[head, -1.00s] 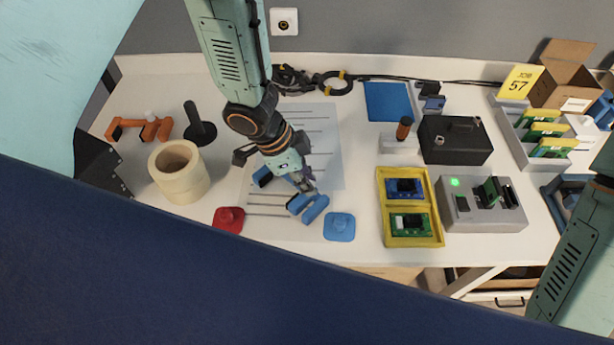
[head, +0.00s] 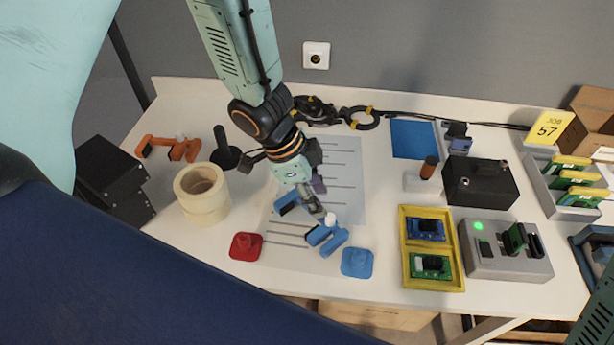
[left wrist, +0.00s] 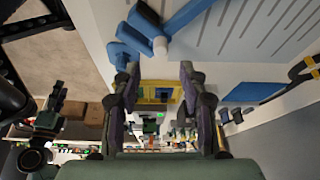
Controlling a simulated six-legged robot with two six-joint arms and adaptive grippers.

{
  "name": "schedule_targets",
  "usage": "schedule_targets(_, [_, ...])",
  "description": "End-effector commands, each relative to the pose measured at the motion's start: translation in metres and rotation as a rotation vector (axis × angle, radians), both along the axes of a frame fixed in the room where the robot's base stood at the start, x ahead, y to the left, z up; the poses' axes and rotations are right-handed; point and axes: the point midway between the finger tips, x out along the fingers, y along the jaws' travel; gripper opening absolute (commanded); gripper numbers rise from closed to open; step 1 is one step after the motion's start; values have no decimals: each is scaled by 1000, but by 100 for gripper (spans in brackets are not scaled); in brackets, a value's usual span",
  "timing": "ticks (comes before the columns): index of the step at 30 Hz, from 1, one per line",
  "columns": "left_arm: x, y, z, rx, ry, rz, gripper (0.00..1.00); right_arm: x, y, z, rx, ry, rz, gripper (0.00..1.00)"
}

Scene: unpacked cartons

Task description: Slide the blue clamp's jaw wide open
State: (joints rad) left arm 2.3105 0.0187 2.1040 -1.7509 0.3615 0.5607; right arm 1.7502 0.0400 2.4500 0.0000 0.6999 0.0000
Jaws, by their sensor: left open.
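The blue clamp (head: 333,243) lies on the striped sheet in the head view. One blue end with a white knob sits at the front, and another blue part (head: 286,202) lies behind my gripper. My left gripper (head: 317,203) is over the clamp's middle and hides part of its bar. In the left wrist view the clamp's bar (left wrist: 185,17) and blue end (left wrist: 130,40) show at the top, outside the open fingers (left wrist: 160,92). No part of the clamp is between the fingertips there.
A red block (head: 246,246) and a blue block (head: 357,263) flank the clamp's front. A tape roll (head: 202,195) and orange clamp (head: 168,147) are left. A yellow tray (head: 432,285) and grey device (head: 505,251) are right.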

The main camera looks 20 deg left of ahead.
Motion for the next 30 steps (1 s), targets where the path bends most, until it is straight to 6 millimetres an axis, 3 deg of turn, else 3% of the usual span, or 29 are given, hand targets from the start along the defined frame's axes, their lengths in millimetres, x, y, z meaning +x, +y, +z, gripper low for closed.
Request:
schedule_targets(6, [-3,10,27,-1,-3,1,43,0,0,0,0,0,0,43])
schedule_targets(13, [-7,17,45,0,-2,0,43,0,0,0,0,0,0,43])
schedule_targets(30, [-8,20,53,1,0,-1,43,0,0,0,0,0,0,43])
